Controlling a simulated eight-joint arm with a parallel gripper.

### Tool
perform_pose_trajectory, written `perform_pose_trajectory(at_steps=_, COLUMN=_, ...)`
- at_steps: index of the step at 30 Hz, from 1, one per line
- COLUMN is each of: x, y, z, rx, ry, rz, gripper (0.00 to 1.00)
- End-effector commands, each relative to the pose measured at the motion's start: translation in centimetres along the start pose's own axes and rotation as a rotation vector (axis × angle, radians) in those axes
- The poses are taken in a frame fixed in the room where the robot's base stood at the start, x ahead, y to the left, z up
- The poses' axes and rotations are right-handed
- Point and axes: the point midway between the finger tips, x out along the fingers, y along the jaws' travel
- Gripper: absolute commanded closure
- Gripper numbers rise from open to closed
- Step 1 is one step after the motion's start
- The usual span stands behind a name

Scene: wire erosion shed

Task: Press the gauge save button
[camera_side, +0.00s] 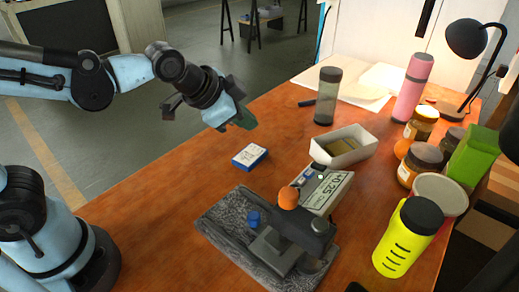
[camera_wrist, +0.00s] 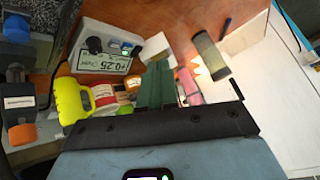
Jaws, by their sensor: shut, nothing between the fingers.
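The gauge (camera_side: 328,192) is a pale box with a display reading about 0.25, mounted on a dark stand with an orange knob (camera_side: 288,197). It also shows in the wrist view (camera_wrist: 84,36), with a row of small dark, blue and greenish buttons (camera_wrist: 114,46) beside the display. I cannot read which button is save. My gripper (camera_side: 247,120) is in the air above the table, up and left of the gauge in the side view. Its green fingers (camera_wrist: 155,85) are shut and empty, apart from the gauge and its buttons.
The stand rests on a grey patterned slab (camera_side: 228,225). A blue-and-white box (camera_side: 250,156) lies near the table's left side. A white tray (camera_side: 352,157) sits behind the gauge. Jars (camera_side: 420,124), a yellow bottle (camera_side: 408,240) and a pink bottle (camera_side: 412,88) crowd the right side.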

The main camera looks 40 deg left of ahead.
Motion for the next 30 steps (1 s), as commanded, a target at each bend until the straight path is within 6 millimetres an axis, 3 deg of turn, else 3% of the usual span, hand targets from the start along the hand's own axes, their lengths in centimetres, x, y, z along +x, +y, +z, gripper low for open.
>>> perform_pose_trajectory(at_steps=6, x=3.3, y=3.3, z=-4.8, rx=0.277, ry=0.078, rz=0.042, gripper=1.0)
perform_pose_trajectory(at_steps=12, x=5.2, y=5.7, z=-7.2, rx=0.439, ry=0.128, rz=0.059, gripper=1.0)
perform_pose_trajectory(at_steps=30, x=6.1, y=6.6, z=-7.7, rx=0.495, ry=0.144, rz=0.064, gripper=1.0)
